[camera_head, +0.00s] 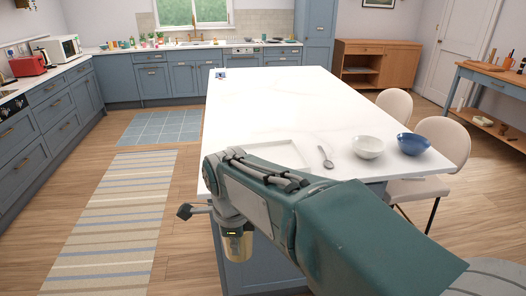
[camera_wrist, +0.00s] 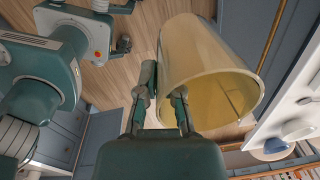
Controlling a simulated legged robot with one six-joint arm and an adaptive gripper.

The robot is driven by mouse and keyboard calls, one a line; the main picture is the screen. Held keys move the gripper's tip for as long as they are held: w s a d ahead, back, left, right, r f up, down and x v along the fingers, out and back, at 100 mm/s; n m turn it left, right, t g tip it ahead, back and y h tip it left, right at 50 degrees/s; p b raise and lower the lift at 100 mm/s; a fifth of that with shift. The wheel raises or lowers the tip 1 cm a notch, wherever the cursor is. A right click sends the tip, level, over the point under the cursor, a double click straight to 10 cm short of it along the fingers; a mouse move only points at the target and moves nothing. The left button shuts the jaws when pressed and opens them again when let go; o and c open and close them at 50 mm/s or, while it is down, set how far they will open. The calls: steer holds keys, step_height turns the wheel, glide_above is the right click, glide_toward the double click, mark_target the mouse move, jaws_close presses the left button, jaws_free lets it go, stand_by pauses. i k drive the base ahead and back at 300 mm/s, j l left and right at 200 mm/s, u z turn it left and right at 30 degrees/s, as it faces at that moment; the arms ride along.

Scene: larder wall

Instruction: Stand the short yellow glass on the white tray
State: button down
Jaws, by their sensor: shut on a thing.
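The short yellow glass (camera_head: 238,248) hangs below my wrist in the head view, in front of the island's blue side and lower than its top. My gripper (camera_wrist: 166,92) is shut on the glass wall; the glass (camera_wrist: 205,65) fills the upper middle of the wrist view, its wide rim facing the lower right of that picture. In the head view my arm hides most of the fingers. The white tray (camera_head: 284,153) lies flat on the island top, partly hidden behind my arm. The glass is apart from the tray. The visible part of the tray is empty.
The white island top (camera_head: 275,100) is mostly clear. Right of the tray are a spoon (camera_head: 326,157), a white bowl (camera_head: 368,148) and a blue bowl (camera_head: 413,144). A small blue and red item (camera_head: 220,74) stands at the far end. Chairs (camera_head: 394,105) line the right side.

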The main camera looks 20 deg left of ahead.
mark_target(288, 157)
steer(key=i+j, duration=0.2)
steer(key=i, duration=0.2)
steer(key=i+j, duration=0.45)
steer(key=i, duration=0.3)
